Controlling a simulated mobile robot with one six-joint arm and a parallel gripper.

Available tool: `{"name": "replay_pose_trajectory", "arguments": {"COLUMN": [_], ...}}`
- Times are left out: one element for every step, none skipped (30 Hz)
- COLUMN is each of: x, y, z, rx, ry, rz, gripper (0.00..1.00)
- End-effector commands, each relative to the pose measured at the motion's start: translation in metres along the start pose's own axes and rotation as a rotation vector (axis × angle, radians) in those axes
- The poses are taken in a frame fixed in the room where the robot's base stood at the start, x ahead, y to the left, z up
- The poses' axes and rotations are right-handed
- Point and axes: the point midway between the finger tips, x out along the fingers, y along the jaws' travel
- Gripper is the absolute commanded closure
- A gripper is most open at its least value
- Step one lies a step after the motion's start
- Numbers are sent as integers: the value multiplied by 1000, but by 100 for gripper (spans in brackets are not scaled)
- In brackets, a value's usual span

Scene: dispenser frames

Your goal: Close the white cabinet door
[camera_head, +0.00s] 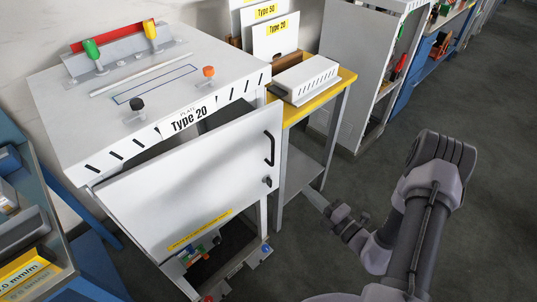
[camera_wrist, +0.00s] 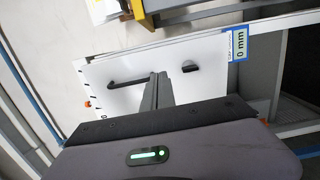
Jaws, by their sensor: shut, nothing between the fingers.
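The white cabinet (camera_head: 120,95) stands at the left in the head view, with a "Type 20" label on its upper front edge. Its white door (camera_head: 170,200) is ajar, with a dark gap showing below the cabinet top. A black handle (camera_head: 270,147) and a black knob (camera_head: 267,181) sit near the door's right edge. My gripper (camera_head: 336,209) is shut and empty, to the right of the door and apart from it in the head view. In the wrist view my fingers (camera_wrist: 158,82) overlap the door (camera_wrist: 112,72) between handle and knob; contact cannot be told.
A yellow-edged table (camera_head: 345,78) with a white vented box (camera_head: 305,78) stands right of the cabinet. A grey cabinet (camera_head: 360,60) stands behind it. A blue-framed bench (camera_head: 35,235) is at the lower left. The floor (camera_head: 490,140) at the right is clear.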

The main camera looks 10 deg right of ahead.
Motion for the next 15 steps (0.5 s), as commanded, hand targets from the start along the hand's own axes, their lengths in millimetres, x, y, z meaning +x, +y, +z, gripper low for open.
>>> {"name": "replay_pose_trajectory", "arguments": {"x": [1,3,9,14,19,28,35,42,51,57,64,73,80,86,94], "y": [-4,-5,-5,-5,-6,-5,-6,-6,-6,-6,-6,-6,-6,-6,-5], "z": [2,2,2,1,1,0,0,0,0,0,0,0,0,0,0], "rx": [13,15,13,12,11,11,9,9,8,8,7,8,8,7,8], "ry": [-12,-14,-13,-10,-10,-8,-7,-6,-6,-5,-5,-6,-5,-4,-5], "rz": [-2,-2,-2,-2,-1,-1,-1,-1,0,-1,-1,0,0,-1,0], "gripper": [100,100,100,100,100,100,100,100,100,100,100,100,100,100,100]}}
